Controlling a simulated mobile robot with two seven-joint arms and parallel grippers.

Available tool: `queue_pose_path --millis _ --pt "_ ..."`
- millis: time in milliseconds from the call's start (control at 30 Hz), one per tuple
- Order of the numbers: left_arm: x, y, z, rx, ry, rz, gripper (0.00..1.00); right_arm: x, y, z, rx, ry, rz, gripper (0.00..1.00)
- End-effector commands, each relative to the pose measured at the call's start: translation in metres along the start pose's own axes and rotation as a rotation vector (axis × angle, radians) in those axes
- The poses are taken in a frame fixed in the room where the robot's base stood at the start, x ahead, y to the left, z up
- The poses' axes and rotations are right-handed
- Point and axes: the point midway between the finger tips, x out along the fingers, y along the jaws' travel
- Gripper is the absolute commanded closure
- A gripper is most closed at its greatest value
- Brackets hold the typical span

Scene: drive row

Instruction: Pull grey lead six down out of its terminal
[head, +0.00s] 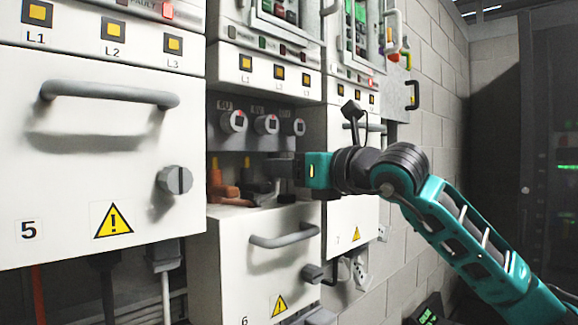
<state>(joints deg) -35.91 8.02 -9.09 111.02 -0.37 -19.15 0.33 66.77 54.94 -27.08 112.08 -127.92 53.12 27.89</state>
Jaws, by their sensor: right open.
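Unit 6 has its white drawer (230,262) standing out from the cabinet, with the bay behind it open. In the bay, a grey lead (276,188) shows beside orange-brown leads (217,183); its upper end and terminal are largely hidden by my gripper. My right gripper (278,168) reaches into the bay from the right, its dark fingers pointing left, close to the grey lead. It is open; I cannot tell whether the lead lies between the fingers or touches them. My left gripper is out of view.
Three round dials (266,124) sit above the leads. The closed unit 5 drawer (90,150), with its handle (110,94) and knob (175,180), stands close on the left. The drawer 6 handle (284,236) juts out below my gripper. A block wall (440,130) bounds the right.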

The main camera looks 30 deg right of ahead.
Motion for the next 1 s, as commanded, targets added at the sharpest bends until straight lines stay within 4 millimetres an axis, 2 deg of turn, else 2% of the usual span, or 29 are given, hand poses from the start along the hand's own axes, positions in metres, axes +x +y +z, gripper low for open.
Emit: queue_pose_path --millis 67,567,1000 --pt "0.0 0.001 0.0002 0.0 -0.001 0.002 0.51 -0.0002 0.0 -0.0001 0.0 0.0 0.0 0.52" --pt "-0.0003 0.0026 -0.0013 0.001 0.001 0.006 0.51 -0.0005 -0.0001 -0.0002 0.0 0.001 0.0 1.0" --pt "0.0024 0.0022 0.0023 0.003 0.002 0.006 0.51 -0.0004 -0.0001 -0.0046 0.001 0.001 0.0 1.0"
